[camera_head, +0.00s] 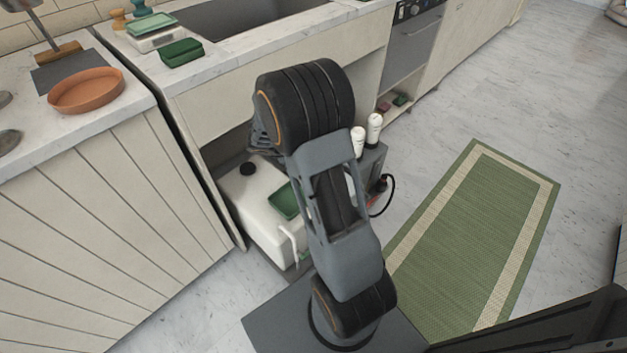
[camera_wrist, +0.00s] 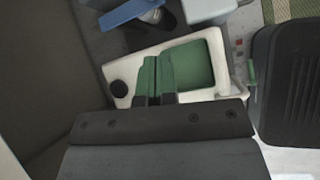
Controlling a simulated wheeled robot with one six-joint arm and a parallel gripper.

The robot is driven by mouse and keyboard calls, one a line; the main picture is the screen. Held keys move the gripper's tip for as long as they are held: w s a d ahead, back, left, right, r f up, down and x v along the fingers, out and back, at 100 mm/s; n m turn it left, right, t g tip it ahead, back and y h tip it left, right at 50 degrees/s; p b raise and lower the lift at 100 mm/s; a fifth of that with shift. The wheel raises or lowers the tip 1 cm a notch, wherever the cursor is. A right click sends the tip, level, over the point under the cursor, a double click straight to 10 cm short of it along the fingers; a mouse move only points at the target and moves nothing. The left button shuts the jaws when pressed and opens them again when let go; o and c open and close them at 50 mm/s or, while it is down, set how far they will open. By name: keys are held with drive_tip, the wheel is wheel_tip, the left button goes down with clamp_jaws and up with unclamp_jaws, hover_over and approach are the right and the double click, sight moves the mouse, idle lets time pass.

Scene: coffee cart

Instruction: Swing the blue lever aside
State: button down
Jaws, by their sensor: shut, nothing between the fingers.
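The blue lever (camera_wrist: 128,13) shows at the top edge of the wrist view as a flat bar, partly cut off by the frame. Its right end lies near a white and dark round fitting (camera_wrist: 152,15). My gripper (camera_wrist: 157,62) has its green-tipped fingers together with nothing between them. In the picture the fingertips are below the lever and apart from it, over a white tank. In the head view my arm hides the gripper, and I cannot make out the lever.
The white tank (camera_head: 243,205) stands under the counter, with a black cap (camera_head: 247,168) and a green tray (camera_head: 285,201) on top. Two white-topped cylinders (camera_head: 374,127) stand beside it, near a black cable (camera_head: 391,196). The counter (camera_head: 225,75) overhangs this space. A green mat (camera_head: 470,250) lies on open floor.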

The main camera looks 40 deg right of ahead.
wheel_tip(320, 180, down, 10)
drive_tip(key=w+d+n+b, duration=0.2)
drive_tip(key=n+b, duration=0.1)
drive_tip(key=n, duration=0.1)
drive_tip(key=shift+w+f+h, duration=0.25)
drive_tip(key=shift+w+h, duration=0.05)
drive_tip(key=w+d+r+b+x, duration=0.1)
drive_tip(key=b+x, duration=0.4)
drive_tip(key=x, duration=0.8)
drive_tip(key=shift+d+r, duration=0.3)
drive_tip(key=shift+d, duration=0.05)
